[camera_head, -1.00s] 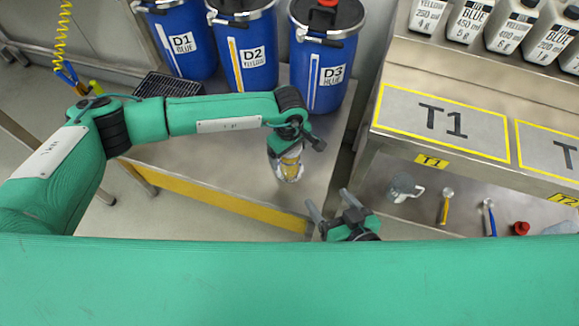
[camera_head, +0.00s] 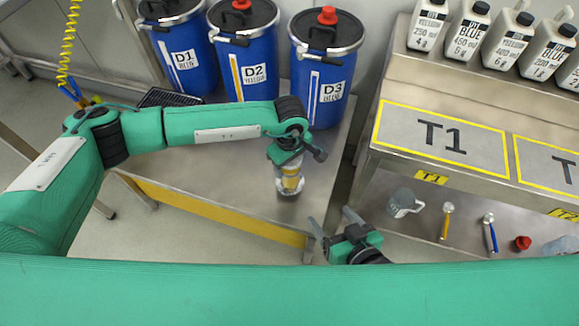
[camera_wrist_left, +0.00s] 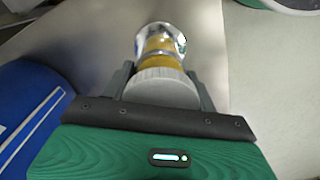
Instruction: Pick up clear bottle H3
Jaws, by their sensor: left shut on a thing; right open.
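A clear bottle (camera_head: 291,183) with a yellow band or content is under my left gripper (camera_head: 287,163) in the head view, above or on the steel table. I cannot tell whether its base touches the table. No H3 marking is readable on it. My left gripper is shut on it; in the left wrist view the bottle (camera_wrist_left: 158,44) points away, its pale ribbed cap between the fingers (camera_wrist_left: 160,88). My right gripper (camera_head: 332,226) is open and empty, off the table's right front corner.
Blue drums D1 (camera_head: 182,62), D2 (camera_head: 250,73) and D3 (camera_head: 327,92) stand along the back of the steel table (camera_head: 215,170). A bench marked T1 (camera_head: 440,139) is at right, with several bottles above and a mug (camera_head: 402,203) and tools below.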

